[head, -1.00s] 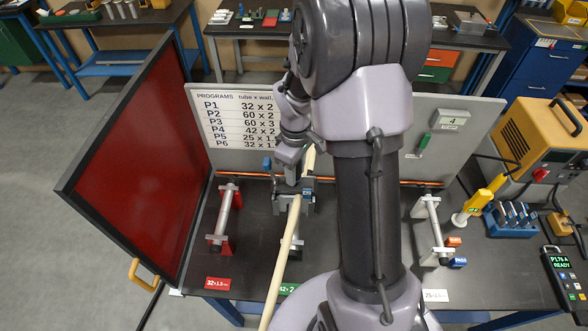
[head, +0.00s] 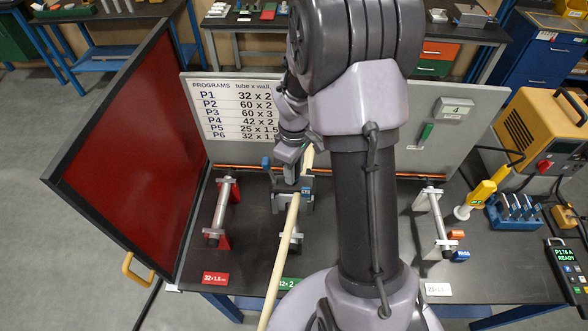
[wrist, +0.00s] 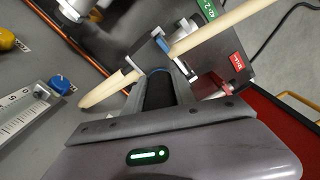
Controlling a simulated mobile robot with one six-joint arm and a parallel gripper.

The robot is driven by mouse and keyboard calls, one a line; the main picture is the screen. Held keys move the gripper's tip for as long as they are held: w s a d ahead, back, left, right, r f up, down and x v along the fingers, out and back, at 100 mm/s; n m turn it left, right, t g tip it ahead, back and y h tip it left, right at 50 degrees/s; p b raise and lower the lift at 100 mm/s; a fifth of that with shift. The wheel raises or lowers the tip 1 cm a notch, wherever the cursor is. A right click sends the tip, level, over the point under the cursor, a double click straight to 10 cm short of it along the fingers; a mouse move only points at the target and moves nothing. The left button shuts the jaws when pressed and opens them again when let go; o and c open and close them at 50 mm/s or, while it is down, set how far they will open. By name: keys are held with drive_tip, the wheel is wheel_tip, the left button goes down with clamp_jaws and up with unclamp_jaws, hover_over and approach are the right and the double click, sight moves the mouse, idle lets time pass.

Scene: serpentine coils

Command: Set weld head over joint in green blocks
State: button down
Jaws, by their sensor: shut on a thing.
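The weld head (head: 307,186) is a dark tool with a small blue label, at the green-tagged 42 x 2 station (head: 290,285). My gripper (head: 290,174) is on it from above and behind. In the wrist view my gripper (wrist: 158,92) is shut on the weld head's dark body. A long beige tube (head: 285,248) runs past the weld head toward the table's front edge. In the wrist view beige lengths show on both sides of the head (wrist: 215,30). The joint and the green blocks are hidden, and I cannot tell whether the head encloses the tube.
A red-block station (head: 222,212) stands to the left and another tube stand (head: 434,222) to the right. A red screen (head: 140,140) borders the left side. A grey panel (head: 450,160) and a copper pipe (head: 240,167) lie behind. My arm covers the table's middle.

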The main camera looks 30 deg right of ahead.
sight(294, 188)
drive_tip(key=shift+f+b, duration=1.8)
drive_tip(key=shift+f, duration=0.3)
drive_tip(key=shift+f+b, duration=0.6)
drive_tip(key=shift+f, duration=0.1)
drive_tip(key=shift+f+b, duration=0.4)
drive_tip(key=shift+f, duration=0.1)
drive_tip(key=shift+f+b, duration=0.65)
drive_tip(key=shift+f, duration=0.25)
drive_tip(key=shift+s+f+b, duration=0.1)
drive_tip(key=shift+f+b, duration=0.55)
